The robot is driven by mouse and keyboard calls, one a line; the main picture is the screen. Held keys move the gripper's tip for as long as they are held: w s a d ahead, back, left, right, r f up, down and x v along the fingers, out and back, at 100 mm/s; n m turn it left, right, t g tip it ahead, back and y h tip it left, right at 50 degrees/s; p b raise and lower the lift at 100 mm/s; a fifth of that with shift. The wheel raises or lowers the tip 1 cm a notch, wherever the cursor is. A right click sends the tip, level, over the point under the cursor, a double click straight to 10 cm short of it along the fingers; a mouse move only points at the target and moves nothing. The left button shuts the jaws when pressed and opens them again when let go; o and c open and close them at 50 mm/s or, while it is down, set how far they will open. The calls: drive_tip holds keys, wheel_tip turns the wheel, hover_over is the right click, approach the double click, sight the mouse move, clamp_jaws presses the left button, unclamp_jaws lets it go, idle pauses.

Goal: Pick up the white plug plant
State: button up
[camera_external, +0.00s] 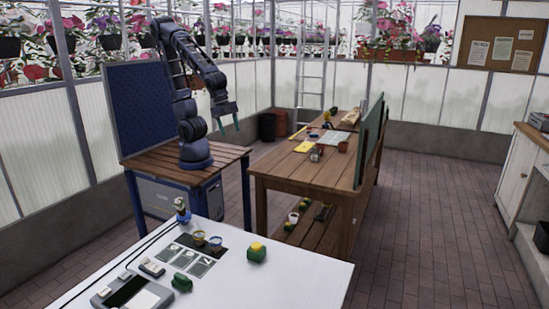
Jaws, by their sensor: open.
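I cannot single out the white plug plant for certain. A small pale item with a blue base (182,209) stands at the back edge of the white table (310,270). All are well below and apart from my gripper.
A wooden workbench (275,165) at the centre holds a yellow sheet (305,147), papers and small pots, with a green board (369,139) along its right side. Small pots stand on its lower shelf. A blue pegboard (140,105) stands behind my arm. The brick floor at right is clear.

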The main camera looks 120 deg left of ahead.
drive_tip(key=w+d+f+m+g+h, duration=0.1)
drive_tip(key=d+f+m, duration=0.2)
drive_tip(key=d+f, duration=0.3)
drive_tip(key=w+d+f+m+g+h, duration=0.1)
drive_tip(key=d+f+m, duration=0.15)
drive_tip(key=d, duration=0.55)
drive_tip(key=m+g+h, duration=0.2)
drive_tip(key=m, duration=0.2)
approach(181, 203)
drive_tip(key=f, duration=0.2)
drive_tip(key=shift+s+x, duration=0.15)
drive_tip(key=shift+x, duration=2.45)
drive_tip(key=shift+s+x, duration=0.15)
drive_tip(key=shift+x, duration=2.5)
drive_tip(key=shift+d+r, duration=0.1)
drive_tip(key=shift+d, duration=0.05)
drive_tip(key=c, duration=1.1)
